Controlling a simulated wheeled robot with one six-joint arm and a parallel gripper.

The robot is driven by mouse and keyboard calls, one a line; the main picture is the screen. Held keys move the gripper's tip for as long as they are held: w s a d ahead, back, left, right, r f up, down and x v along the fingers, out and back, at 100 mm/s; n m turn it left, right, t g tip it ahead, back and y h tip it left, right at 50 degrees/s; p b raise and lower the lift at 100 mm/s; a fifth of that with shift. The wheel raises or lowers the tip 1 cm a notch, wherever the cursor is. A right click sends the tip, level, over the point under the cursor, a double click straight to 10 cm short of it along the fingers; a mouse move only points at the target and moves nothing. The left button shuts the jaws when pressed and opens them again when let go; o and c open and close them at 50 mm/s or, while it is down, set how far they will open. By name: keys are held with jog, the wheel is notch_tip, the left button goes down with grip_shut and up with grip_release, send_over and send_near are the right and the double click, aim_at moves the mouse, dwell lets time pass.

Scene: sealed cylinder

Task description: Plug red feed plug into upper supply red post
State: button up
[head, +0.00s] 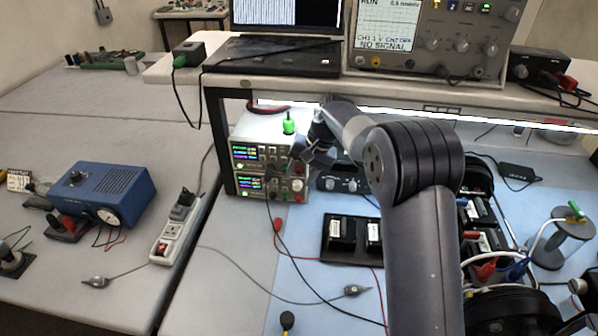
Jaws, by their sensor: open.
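Two stacked bench supplies stand under the shelf at its left end. The upper supply (256,153) has a lit display, and the lower supply (250,187) sits beneath it. My gripper (303,159) is open and empty in front of the upper supply's right side, hiding part of its face. I cannot make out the upper red post clearly. A red plug (277,225), likely the feed plug, lies on the light blue mat below the supplies, apart from my gripper. A black plug (268,174) with a hanging black lead is at the supplies' front.
A green-topped item (289,126) stands on the supplies. A black tray (350,240) with dark blocks lies right of the red plug. A loose lead end (355,290) lies on the mat. A power strip (174,232) and blue box (103,194) are left.

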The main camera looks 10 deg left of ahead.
jog(key=p+v, duration=0.2)
jog(key=v, duration=0.5)
jog(key=shift+s+d+r, duration=0.2)
jog(key=shift+d+r, duration=0.05)
jog(key=shift+d, duration=0.1)
jog(key=shift+f, duration=0.1)
